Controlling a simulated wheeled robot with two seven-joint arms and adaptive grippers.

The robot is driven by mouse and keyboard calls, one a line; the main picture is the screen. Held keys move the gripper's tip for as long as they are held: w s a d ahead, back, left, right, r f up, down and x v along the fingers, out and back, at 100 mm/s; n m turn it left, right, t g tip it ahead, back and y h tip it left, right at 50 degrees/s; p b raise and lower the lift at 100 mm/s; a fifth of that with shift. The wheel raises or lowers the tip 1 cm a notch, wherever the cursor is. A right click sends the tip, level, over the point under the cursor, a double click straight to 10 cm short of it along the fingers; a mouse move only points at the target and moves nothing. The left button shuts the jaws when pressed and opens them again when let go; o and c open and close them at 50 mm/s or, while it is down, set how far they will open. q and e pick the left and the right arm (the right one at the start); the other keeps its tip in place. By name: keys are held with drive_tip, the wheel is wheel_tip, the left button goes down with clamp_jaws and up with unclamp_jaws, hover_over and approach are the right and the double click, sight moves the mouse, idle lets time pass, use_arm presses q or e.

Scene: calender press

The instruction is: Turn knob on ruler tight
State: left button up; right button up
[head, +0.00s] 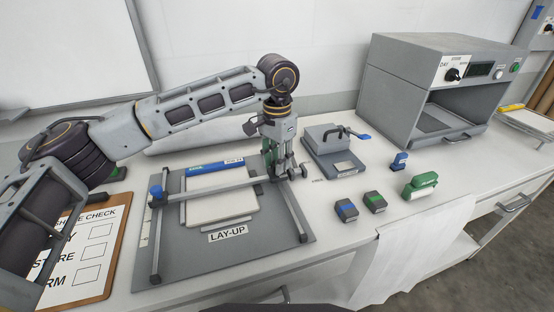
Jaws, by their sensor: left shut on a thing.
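The lay-up board (245,257) lies on the bench with a grey ruler frame (213,192) across it. A blue knob (156,191) stands at the ruler's left end. A green knob at the ruler's right end is mostly hidden by my left gripper (280,172). My left gripper points down over that right end and is shut on the green knob. A white sheet (222,207) lies on the board partly under the ruler. My right gripper is not in view.
A grey oven-like box (410,62) stands at the back right. A small press (335,150) sits right of my gripper. Small blocks (346,210), a green-topped one (420,185) and a blue stamp (399,161) stand on the right. A clipboard (95,255) lies at left.

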use_arm(q)
drive_tip(key=o, duration=1.1)
drive_tip(key=shift+c, duration=0.2)
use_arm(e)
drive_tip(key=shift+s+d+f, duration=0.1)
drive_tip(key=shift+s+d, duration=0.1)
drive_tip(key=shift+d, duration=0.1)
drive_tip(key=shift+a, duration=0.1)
use_arm(q)
wheel_tip(320, 180, up, 12)
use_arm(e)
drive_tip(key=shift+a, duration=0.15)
use_arm(q)
drive_tip(key=shift+r, duration=0.1)
wheel_tip(320, 180, up, 22)
drive_tip(key=p, duration=2.2)
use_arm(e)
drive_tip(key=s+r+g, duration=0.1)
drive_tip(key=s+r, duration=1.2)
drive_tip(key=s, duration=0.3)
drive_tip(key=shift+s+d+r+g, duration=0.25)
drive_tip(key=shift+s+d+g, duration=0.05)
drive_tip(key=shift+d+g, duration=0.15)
